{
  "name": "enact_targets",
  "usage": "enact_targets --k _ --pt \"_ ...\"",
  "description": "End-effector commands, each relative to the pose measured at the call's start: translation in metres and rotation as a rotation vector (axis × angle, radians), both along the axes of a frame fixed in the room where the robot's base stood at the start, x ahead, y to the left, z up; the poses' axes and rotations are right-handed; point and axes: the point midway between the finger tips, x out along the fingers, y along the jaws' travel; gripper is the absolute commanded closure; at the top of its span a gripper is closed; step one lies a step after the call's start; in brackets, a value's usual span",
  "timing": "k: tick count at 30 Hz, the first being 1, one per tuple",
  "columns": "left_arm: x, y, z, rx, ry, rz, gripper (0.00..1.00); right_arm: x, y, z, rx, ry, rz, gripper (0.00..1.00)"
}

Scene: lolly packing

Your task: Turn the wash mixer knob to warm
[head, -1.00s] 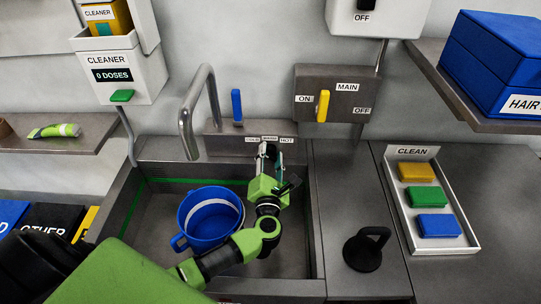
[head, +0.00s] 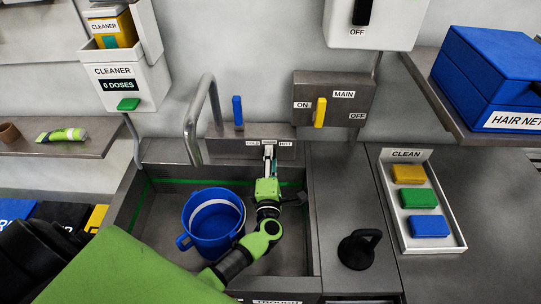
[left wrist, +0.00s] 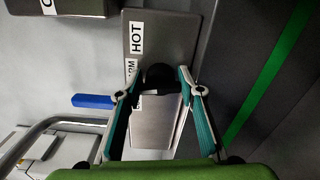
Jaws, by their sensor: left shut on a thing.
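The wash mixer panel (head: 225,146) is a dark grey box on the wall behind the sink, with COLD and HOT labels on its front. The middle label is partly covered. My left gripper (head: 268,153) reaches up to it. In the left wrist view, the dark round mixer knob (left wrist: 157,76) sits between the fingertips of my left gripper (left wrist: 159,80), just beside the WARM label, which is partly hidden. The gripper is shut on the knob. The knob's exact pointing direction is hidden by the fingers. My right gripper is not in view.
A blue bucket (head: 208,236) stands in the sink (head: 160,200), left of my arm. A faucet (head: 190,120) and a blue lever (head: 238,111) are at the left. The yellow main lever (head: 320,112) is at the right. A black handled object (head: 356,252) stands on the counter.

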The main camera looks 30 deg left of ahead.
Motion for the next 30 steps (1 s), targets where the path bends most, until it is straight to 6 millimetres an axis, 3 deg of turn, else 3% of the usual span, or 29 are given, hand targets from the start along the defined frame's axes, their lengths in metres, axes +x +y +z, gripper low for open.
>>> enact_targets --k 12,26,27,29,30 --pt "-0.0005 -0.0004 -0.0020 0.139 0.071 -0.001 0.86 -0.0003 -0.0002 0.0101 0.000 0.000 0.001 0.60" --pt "-0.0005 -0.0006 -0.0027 0.150 0.076 -0.002 0.86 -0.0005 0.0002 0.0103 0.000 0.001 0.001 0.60" --pt "-0.0004 -0.0005 -0.0026 0.150 0.076 -0.002 0.60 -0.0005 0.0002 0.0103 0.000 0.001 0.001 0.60" --pt "-0.0004 -0.0005 -0.0026 0.150 0.076 -0.002 0.47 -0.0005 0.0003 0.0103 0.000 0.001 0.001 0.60" --pt "-0.0004 -0.0005 -0.0026 0.149 0.075 -0.002 0.47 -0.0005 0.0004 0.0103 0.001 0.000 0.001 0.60"
